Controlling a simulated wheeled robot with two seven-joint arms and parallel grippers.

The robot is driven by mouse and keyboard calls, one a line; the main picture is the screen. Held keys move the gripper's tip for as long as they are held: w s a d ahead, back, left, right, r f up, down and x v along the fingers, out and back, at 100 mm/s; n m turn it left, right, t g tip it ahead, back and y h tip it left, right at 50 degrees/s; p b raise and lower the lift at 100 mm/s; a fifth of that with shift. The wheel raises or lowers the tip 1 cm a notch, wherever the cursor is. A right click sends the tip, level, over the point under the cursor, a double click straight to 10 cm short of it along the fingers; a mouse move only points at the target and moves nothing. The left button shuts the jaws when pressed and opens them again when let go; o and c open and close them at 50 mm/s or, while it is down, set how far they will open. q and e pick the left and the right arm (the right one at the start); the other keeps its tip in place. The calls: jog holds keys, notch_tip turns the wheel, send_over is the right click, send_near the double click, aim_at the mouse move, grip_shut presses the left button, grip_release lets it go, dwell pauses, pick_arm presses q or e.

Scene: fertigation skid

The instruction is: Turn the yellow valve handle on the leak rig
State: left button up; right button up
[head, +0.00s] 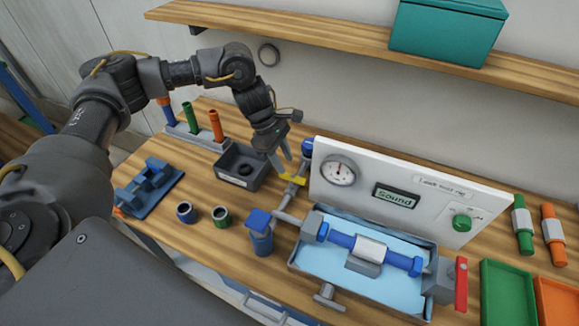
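The leak rig has a white panel (385,190) standing behind a light-blue tray (316,272). The yellow valve handle (293,179) sits on the grey pipework at the rig's left side, by the panel's left edge. My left gripper (287,167) comes down from above, right over the yellow handle. Its fingers look spread apart, with their tips close to the handle. I cannot tell whether they touch it. The fingers hide part of the handle and the pipe around it. My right gripper is not in view.
The panel carries a gauge (339,170), a display reading "Sound" (394,196) and a green button (462,222). A dark bin (240,166) stands left of the gripper. A blue-capped post (260,232) stands in front. A red lever (461,284) is at the rig's right end.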

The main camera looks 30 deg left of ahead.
aim_at(292, 176)
pick_arm(q)
jog(key=shift+p+x, duration=0.55)
jog(key=shift+x, duration=1.85)
grip_shut()
